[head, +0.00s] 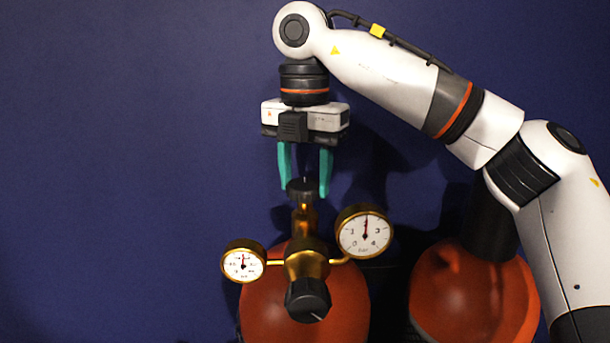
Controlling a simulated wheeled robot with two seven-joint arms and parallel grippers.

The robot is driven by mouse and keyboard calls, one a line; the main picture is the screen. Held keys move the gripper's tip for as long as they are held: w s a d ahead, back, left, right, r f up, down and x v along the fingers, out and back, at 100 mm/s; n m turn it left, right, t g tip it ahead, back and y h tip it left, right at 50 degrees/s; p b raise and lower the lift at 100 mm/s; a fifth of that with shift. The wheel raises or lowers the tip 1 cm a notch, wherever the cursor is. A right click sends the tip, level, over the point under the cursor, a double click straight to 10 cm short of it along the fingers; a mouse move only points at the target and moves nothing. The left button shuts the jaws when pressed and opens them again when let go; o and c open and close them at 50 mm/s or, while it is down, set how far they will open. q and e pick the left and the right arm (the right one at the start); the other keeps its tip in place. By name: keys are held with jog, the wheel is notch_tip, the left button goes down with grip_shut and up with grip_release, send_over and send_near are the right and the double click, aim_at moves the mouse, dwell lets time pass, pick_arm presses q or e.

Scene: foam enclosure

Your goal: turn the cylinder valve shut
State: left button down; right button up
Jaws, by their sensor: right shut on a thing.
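The cylinder valve's black knob (303,188) stands on top of a brass stem (305,216), above an orange cylinder (262,308) in the head view. My right gripper (305,190) points straight down from above, with its two teal fingers on either side of the knob. It is shut on the knob. The fingers partly hide the knob's sides. The left gripper is not in view.
A brass regulator (307,263) sits below the knob, with a small gauge (243,262) at left, a larger gauge (364,233) at right and a black front knob (308,300). A second orange cylinder (472,298) stands at right. The dark blue wall (120,150) is bare at left.

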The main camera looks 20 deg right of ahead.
aim_at(304, 184)
jog(key=shift+r, duration=0.15)
jog(key=o, duration=1)
jog(key=shift+c, duration=0.2)
jog(key=shift+r, duration=0.45)
notch_tip(304, 184, up, 11)
jog(key=p, duration=0.2)
